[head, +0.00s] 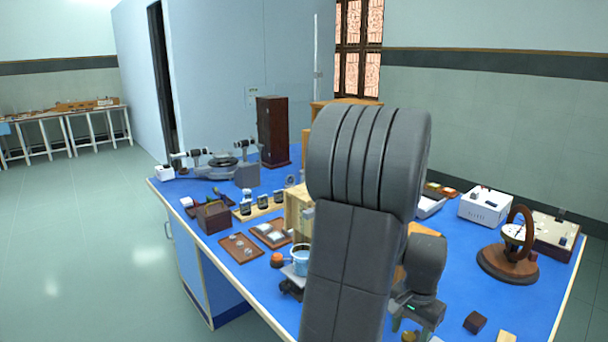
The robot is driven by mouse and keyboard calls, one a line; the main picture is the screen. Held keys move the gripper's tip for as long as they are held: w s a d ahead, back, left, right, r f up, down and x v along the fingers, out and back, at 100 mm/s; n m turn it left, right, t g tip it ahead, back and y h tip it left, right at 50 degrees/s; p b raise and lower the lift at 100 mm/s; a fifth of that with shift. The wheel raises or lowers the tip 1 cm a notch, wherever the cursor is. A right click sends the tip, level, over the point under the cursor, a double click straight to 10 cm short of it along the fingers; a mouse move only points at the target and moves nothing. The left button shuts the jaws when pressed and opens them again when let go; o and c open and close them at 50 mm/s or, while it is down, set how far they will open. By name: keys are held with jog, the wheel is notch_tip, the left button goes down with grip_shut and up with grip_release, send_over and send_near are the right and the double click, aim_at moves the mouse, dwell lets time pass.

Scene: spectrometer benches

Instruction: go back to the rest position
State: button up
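My arm rises in the middle of the head view, its large dark grey links covering the centre of the blue bench (462,298). The wrist hangs down to the right of the big link, with a small green light on it. My gripper (409,332) is at the bottom edge, low over the front part of the bench. Its fingertips are cut off by the frame and partly hidden, so I cannot tell whether it is open or holds anything. A small brass-coloured bit shows beside it.
A spectrometer (222,163), a tall dark wooden box (272,131) and trays (240,248) stand left of my arm. A blue-filled beaker (301,261) is close to the arm's left side. A white instrument (485,206) and a wooden ring stand (508,266) are right. Open floor (90,240) lies left.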

jog(key=n, duration=0.7)
jog(key=shift+b, duration=0.4)
jog(key=n, duration=0.4)
jog(key=shift+b, duration=0.3)
jog(key=shift+n+b, duration=0.3)
jog(key=shift+n, duration=1.6)
jog(key=shift+w, duration=0.1)
